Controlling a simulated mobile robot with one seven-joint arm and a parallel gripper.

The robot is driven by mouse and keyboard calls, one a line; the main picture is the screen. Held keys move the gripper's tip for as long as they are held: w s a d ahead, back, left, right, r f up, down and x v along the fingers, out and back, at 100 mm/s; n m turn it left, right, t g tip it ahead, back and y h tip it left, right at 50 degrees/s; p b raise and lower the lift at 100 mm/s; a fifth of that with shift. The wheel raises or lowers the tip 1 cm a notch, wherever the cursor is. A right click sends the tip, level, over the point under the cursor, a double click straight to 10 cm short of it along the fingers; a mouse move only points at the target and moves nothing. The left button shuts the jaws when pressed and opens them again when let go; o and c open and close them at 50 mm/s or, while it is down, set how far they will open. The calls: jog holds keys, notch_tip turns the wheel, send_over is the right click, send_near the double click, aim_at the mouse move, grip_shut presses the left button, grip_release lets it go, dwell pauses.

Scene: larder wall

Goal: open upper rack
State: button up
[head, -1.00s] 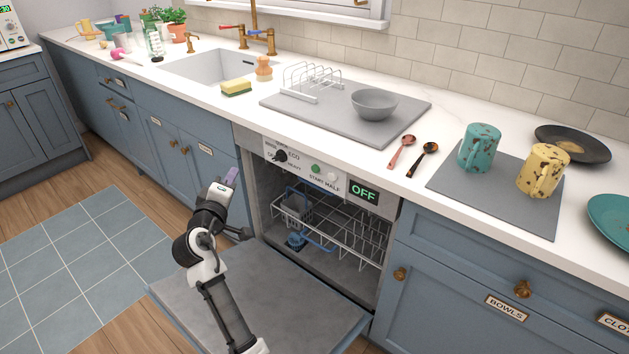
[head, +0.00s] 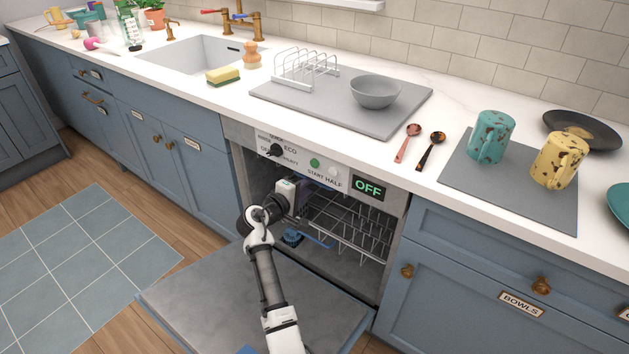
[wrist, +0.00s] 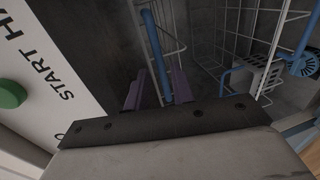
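The dishwasher stands open, its door (head: 230,300) lowered flat in front. The white wire upper rack (head: 345,225) is inside the cavity, with a blue handle bar along its front. My gripper (head: 303,196) reaches into the upper left of the opening, just below the control panel. In the wrist view, its two purple fingertips (wrist: 157,92) stand apart, with the blue handle bar (wrist: 153,45) between them. A gap shows beside the bar, so the fingers look open around it. In the head view my arm hides the left part of the rack and the handle.
The control panel (head: 318,170) is close above my gripper, with a green button in the wrist view (wrist: 12,94). A blue spray arm (head: 291,238) shows lower in the cavity. The counter above holds a grey bowl (head: 375,91), mugs and spoons.

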aim_at(315, 181)
jog(key=shift+x, duration=2.7)
jog(key=shift+a, duration=0.1)
grip_shut()
